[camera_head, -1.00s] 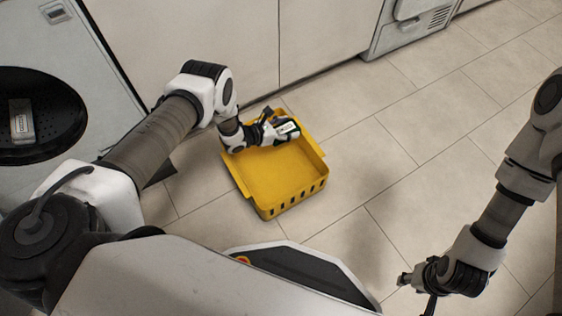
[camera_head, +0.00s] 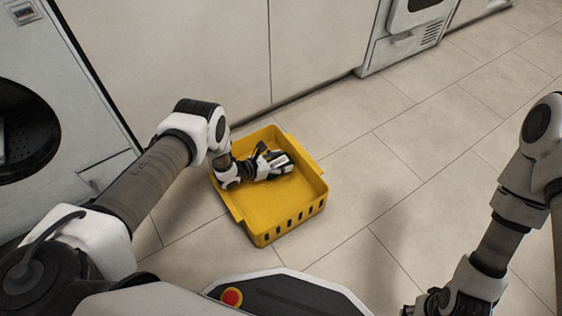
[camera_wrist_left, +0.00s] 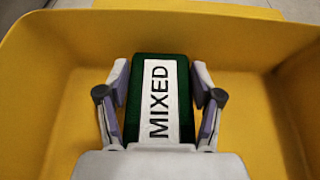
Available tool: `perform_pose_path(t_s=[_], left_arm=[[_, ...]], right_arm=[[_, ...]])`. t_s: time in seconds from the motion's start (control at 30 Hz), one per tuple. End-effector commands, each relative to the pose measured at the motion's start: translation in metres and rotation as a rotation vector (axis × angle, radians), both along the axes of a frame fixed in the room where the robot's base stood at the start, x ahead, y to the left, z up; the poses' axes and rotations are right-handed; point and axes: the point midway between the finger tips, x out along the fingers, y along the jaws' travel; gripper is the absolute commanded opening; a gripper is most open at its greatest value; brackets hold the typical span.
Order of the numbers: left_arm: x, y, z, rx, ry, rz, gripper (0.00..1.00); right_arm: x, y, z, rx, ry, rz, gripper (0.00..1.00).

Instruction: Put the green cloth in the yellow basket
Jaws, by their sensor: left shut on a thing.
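The yellow basket (camera_head: 255,215) stands on the floor in the head view, and its inside walls fill much of the left wrist view (camera_wrist_left: 45,95). My left gripper (camera_head: 279,163) is inside the basket's outline, toward its far right part. In the left wrist view its fingers close on both sides of a green, block-like item (camera_wrist_left: 120,105) with a white label reading MIXED. I cannot tell from its look whether this is folded cloth. The gap between it and the basket floor is hidden. My right gripper (camera_head: 428,303) is at the bottom edge, partly cut off; its jaws are unclear.
A white cabinet front (camera_head: 190,55) stands behind the basket. A machine with a round dark opening (camera_head: 30,130) is at the left, with a pale object partly showing at its edge. Another appliance (camera_head: 405,40) is at the back. Tiled floor right of the basket is clear.

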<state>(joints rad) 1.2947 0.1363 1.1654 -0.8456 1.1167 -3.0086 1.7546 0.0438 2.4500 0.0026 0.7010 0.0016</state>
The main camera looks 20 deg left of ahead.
Motion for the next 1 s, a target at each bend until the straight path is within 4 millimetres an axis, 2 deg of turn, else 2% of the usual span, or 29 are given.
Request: perform_pose_path(t_s=[0.37,0.4,0.43,0.47,0.83,0.93,1.0], left_arm=[[0.0,0.0,-0.009,0.0,0.0,0.0,0.32],[0.0,0.0,-0.009,0.001,0.001,0.0,0.76],[0.0,0.0,-0.01,0.0,0.001,0.0,0.87],[0.0,0.0,-0.01,0.001,0.001,0.0,0.91],[0.0,0.0,-0.004,0.0,0.0,0.0,0.91],[0.0,0.001,0.011,0.0,0.0,0.0,0.91],[-0.007,0.005,0.015,0.0,0.004,0.001,0.91]], right_arm=[[0.0,0.0,-0.006,0.0,0.0,-0.002,0.4],[0.0,0.0,-0.006,0.0,0.0,-0.002,0.4],[0.0,0.0,-0.006,0.0,0.0,-0.001,0.4],[0.0,0.0,-0.006,0.0,0.0,-0.001,0.4],[0.0,0.0,-0.002,0.0,0.0,-0.001,0.4],[-0.001,0.0,0.01,0.0,0.001,0.001,0.4],[-0.001,0.0,0.025,0.0,0.003,0.002,0.4]])
